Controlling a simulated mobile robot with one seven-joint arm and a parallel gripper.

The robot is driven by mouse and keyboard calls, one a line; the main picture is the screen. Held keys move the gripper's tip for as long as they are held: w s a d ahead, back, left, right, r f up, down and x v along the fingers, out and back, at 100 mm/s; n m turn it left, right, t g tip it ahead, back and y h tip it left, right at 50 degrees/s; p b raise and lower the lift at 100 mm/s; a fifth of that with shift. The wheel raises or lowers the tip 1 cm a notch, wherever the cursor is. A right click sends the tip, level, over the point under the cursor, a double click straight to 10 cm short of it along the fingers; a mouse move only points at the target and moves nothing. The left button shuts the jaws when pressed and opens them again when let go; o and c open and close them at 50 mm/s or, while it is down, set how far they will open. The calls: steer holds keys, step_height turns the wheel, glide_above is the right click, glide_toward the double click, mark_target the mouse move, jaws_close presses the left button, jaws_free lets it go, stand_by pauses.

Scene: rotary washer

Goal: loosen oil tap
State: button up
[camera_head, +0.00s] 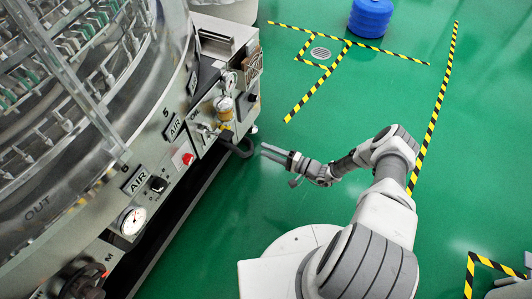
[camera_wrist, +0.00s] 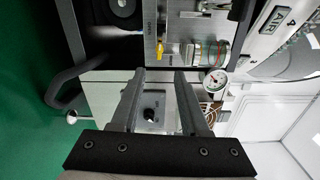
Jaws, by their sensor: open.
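The oil tap is probably the small yellow lever (camera_wrist: 161,50) on the metal panel, seen in the wrist view just beyond and between my fingertips. A brass fitting joins a clear cylinder with a red ring (camera_wrist: 215,52) to its right. In the head view the clear cylinder (camera_head: 226,106) sits on the washer's panel beside the OIL label, with small metal fittings (camera_head: 206,130) below it; which of these is the tap I cannot tell. My gripper (camera_head: 268,152) is open and empty, to the right of the panel and apart from it. Its fingers (camera_wrist: 160,76) point toward the panel.
The round washer (camera_head: 150,130) fills the left, with a red button (camera_head: 187,158), a black knob (camera_head: 158,184) and a pressure gauge (camera_head: 132,221). The green floor is free to the right; a blue drum (camera_head: 370,17) stands far back.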

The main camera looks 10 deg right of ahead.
steer(key=shift+s+d, duration=0.2)
steer(key=shift+d, duration=0.1)
steer(key=shift+r, duration=0.1)
stand_by(0.4)
